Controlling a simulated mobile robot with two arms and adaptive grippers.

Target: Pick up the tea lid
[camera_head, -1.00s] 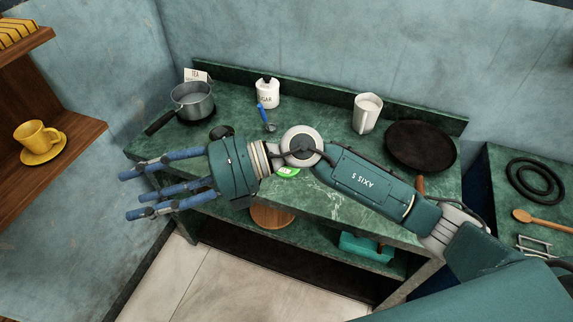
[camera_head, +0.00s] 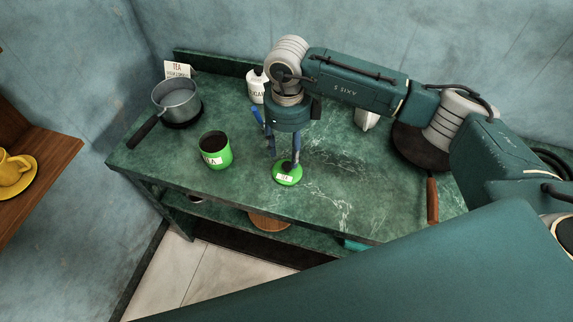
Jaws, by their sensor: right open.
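The tea lid (camera_head: 294,178), a bright green disc with a pale label and a dark spot at its top, lies on the green marble counter (camera_head: 345,195). My right gripper (camera_head: 283,161) points down right above the lid, with its blue fingers apart. One finger overlaps the lid's far part in the picture; I cannot tell whether it touches. The green tea canister (camera_head: 216,155) stands uncovered to the left, dark inside. My left gripper is not in view.
A grey saucepan (camera_head: 176,99) stands at the back left beside a tea sign (camera_head: 178,69). A white sugar jar (camera_head: 255,86) is behind my gripper. A dark frying pan (camera_head: 418,148) is on the right, partly hidden by my arm. The counter's front middle is clear.

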